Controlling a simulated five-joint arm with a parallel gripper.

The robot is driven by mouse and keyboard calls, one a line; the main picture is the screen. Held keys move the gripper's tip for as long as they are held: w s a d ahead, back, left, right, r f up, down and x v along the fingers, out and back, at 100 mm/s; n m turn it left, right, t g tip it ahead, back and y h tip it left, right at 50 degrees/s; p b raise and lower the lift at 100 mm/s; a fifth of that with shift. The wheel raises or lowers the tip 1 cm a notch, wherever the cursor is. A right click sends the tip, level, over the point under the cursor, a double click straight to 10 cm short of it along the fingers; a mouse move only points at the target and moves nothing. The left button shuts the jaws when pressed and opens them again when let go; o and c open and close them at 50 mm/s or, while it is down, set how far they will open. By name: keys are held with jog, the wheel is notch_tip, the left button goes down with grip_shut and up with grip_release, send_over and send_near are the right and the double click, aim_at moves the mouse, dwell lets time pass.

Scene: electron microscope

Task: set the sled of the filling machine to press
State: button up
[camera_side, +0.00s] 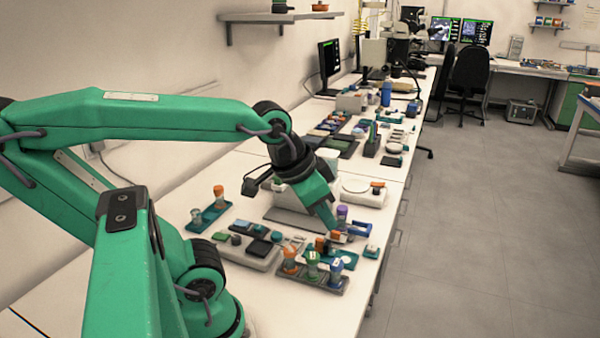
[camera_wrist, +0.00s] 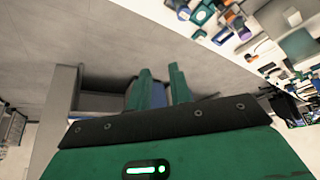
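My gripper (camera_side: 331,224) points down over the front edge of the bench, close to a small group of blue, orange and white parts (camera_side: 357,229). I cannot tell if it touches them. In the wrist view its two green fingers (camera_wrist: 163,82) stand a little apart, with something blue behind or between them. A pale machine body (camera_side: 297,168) stands behind my gripper and is partly covered by it. I cannot tell surely which thing is the filling machine, and its sled cannot be made out.
A dark rack with orange- and green-capped tubes (camera_side: 312,277) stands at the near front. A teal tray (camera_side: 209,216) with a capped jar is at the left. A white device with a round plate (camera_side: 362,190) is right of my gripper. The floor (camera_side: 470,240) beside the bench is clear.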

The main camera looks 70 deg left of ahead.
jog(key=w+a+f+m+g, duration=0.1)
jog(key=w+a+m+g, duration=0.15)
jog(key=w+a, duration=0.3)
jog(key=m+g, duration=0.3)
jog(key=m, duration=0.3)
send_over(336, 231)
jog(key=f, duration=1.3)
jog(key=shift+d+f, duration=0.2)
jog(key=shift+f, duration=0.15)
jog(key=shift+a+f, duration=0.2)
jog(key=shift+f, duration=0.05)
jog(key=shift+f, duration=3.9)
grip_shut()
